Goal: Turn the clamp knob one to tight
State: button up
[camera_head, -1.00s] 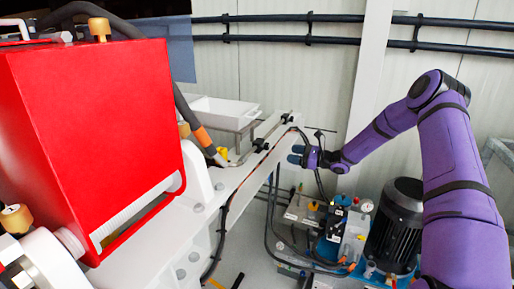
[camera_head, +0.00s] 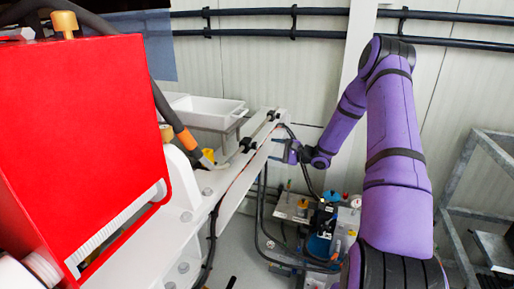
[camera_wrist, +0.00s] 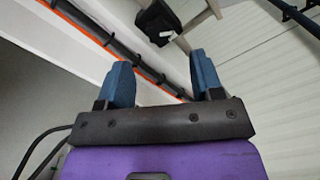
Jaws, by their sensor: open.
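Two small black clamp knobs sit on the white beam in the head view, a nearer one (camera_head: 246,144) and a farther one (camera_head: 271,115). I cannot tell which is knob one. In the wrist view a black clamp part (camera_wrist: 157,22) shows beyond my fingertips, beside a cable with an orange line. My gripper (camera_head: 290,151) is beside the far end of the beam, to the right of the knobs. In the wrist view its two blue fingers (camera_wrist: 162,72) are apart with nothing between them.
A red housing (camera_head: 80,145) fills the left side. A white tray (camera_head: 205,111) stands behind the beam. A hydraulic unit (camera_head: 322,225) stands on the floor below my arm. A grey metal frame (camera_head: 462,170) is at the right. Black pipes run along the wall.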

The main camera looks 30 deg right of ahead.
aim_at(253, 145)
jog(key=x, duration=0.6)
jog(key=shift+w+a, duration=0.15)
jog(key=shift+w, duration=0.15)
jog(key=shift+c, duration=0.3)
jog(key=c, duration=0.9)
jog(key=shift+o, duration=0.2)
jog(key=shift+m, duration=0.4)
jog(key=m, duration=1.1)
jog(key=shift+f, duration=0.1)
